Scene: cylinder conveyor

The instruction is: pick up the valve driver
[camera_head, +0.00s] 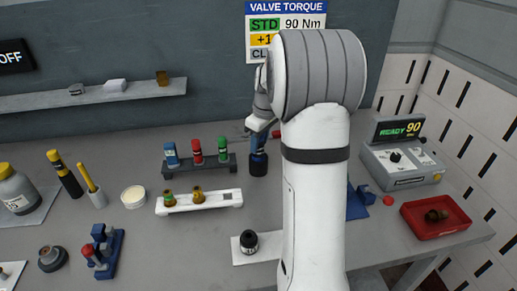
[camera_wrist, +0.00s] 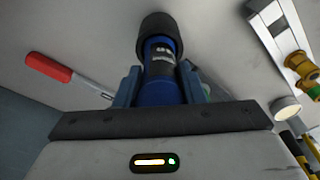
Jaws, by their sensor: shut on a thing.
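The valve driver is a blue cylindrical tool with a black end and a dark label band. In the wrist view the valve driver (camera_wrist: 158,88) stands between the two blue-grey fingers of my gripper (camera_wrist: 162,88), which are shut on its blue body. Its black end points away from the palm. In the head view the valve driver (camera_head: 258,162) shows below my gripper (camera_head: 260,138), upright, black end down, just right of the dark rack. I cannot tell whether its black end touches the table. My arm hides part of the gripper.
A dark rack (camera_head: 232,165) with blue, red and green-topped pieces stands close left. A white holder (camera_head: 225,201) with brass fittings is in front. A black-capped jar (camera_head: 249,241) stands nearer. A red tray (camera_head: 408,217) and torque box (camera_head: 375,163) are right. A red-handled tool (camera_wrist: 48,68) lies nearby.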

